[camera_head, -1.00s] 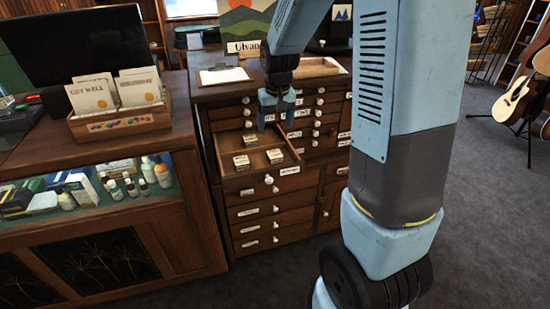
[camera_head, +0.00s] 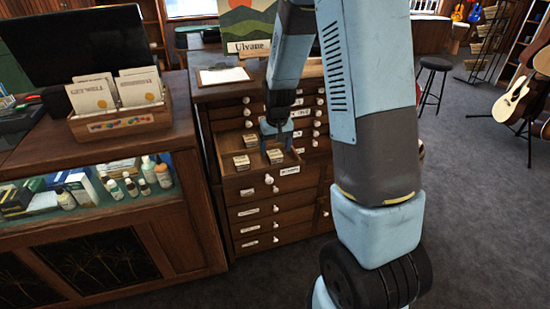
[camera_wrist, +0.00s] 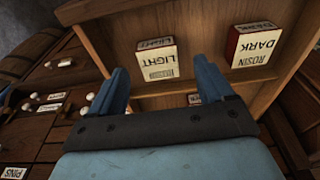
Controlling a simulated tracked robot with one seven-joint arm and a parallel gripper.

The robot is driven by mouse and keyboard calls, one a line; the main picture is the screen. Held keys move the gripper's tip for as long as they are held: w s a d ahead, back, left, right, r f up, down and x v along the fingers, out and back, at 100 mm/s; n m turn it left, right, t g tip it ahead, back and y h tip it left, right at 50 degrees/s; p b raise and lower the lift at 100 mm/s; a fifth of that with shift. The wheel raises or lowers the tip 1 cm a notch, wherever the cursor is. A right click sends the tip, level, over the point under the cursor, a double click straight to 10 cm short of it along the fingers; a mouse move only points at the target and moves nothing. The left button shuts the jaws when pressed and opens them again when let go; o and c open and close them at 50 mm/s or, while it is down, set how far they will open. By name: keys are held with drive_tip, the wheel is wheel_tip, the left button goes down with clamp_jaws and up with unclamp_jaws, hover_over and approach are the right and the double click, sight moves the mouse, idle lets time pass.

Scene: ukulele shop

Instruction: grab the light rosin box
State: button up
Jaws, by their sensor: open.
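The light rosin box, a small box with a pale top lettered LIGHT, shows in the wrist view (camera_wrist: 157,64) between my fingertips as seen from there. In the head view it appears to be the box (camera_head: 275,157) at the right of the open drawer (camera_head: 262,186). My gripper (camera_head: 276,147) points down over that drawer, its blue fingers apart and empty. It also shows in the wrist view (camera_wrist: 160,75). I cannot tell how far the fingertips are above the box. The dark rosin box (camera_wrist: 255,48), with red sides, sits apart, outside the fingers.
A third box is mostly hidden behind my right finger in the wrist view. The cabinet holds several shut drawers with white knobs. A clipboard (camera_head: 222,75) lies on its top. A glass display counter (camera_head: 95,190) stands at left.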

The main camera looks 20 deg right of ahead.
sight(275, 154)
drive_tip(key=shift+w+d+f, duration=0.1)
drive_tip(key=shift+w+f, duration=0.05)
drive_tip(key=shift+f, duration=0.65)
drive_tip(key=shift+w+f, duration=0.15)
drive_tip(key=shift+f, duration=0.6)
drive_tip(key=c, duration=1.1)
